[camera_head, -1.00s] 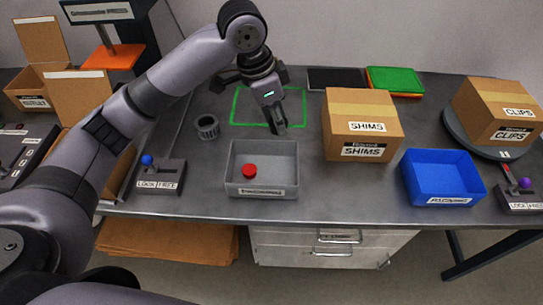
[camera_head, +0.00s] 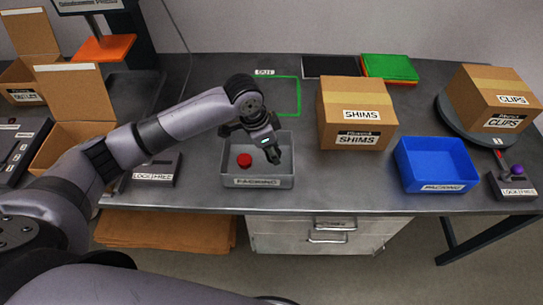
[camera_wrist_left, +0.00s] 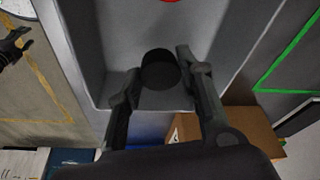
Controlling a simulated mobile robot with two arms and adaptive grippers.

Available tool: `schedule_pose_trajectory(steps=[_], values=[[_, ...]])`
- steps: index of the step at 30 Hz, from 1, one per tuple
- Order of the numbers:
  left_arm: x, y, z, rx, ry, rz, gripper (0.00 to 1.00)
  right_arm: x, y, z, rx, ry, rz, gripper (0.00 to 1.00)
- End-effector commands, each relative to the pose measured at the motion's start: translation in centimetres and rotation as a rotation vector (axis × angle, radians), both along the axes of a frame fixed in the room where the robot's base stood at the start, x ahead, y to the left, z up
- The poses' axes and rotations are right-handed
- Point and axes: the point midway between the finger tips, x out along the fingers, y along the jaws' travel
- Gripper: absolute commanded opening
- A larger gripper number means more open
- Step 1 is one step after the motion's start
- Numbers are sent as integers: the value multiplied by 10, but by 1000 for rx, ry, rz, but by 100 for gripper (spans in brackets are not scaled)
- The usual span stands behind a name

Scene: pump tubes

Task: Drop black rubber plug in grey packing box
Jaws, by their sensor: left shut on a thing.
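The black rubber plug (camera_wrist_left: 160,70) is a dark round piece between the two fingers of my left gripper (camera_wrist_left: 158,84), which is shut on it. In the head view my left gripper (camera_head: 272,156) is over the right part of the grey packing box (camera_head: 257,182), pointing down. The plug cannot be made out there. The wrist view shows the box's pale floor and walls (camera_wrist_left: 112,35) behind the plug. My right gripper (camera_wrist_left: 28,37) seems to be the small dark gripper at that view's left edge, empty with its prongs apart.
A red round piece (camera_head: 244,160) lies inside the grey box, left of my gripper. A SHIMS carton (camera_head: 355,112) and a blue packing box (camera_head: 437,165) stand to the right. A green outline (camera_head: 299,95) is on the table behind. A lever unit (camera_head: 152,171) is at left.

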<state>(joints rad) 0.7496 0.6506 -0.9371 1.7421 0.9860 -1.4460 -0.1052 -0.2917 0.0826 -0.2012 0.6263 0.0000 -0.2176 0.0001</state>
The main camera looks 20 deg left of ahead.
Motion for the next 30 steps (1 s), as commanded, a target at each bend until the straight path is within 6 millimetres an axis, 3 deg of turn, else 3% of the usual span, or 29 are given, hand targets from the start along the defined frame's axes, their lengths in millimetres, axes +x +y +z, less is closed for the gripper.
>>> schedule_pose_trajectory(steps=[6,18,19,27,30], values=[[-1,0,-31,1,4,0,11,-5,-1,1,-1,8,-1,42],[0,0,-36,1,1,1,11,-13,-1,1,-2,21,-2,42],[0,0,-35,1,1,1,36,-13,-1,1,-2,21,-2,42],[0,0,-35,1,1,1,54,-13,2,1,2,20,-4,42],[0,0,-35,1,1,1,54,-13,3,1,3,20,-4,42]])
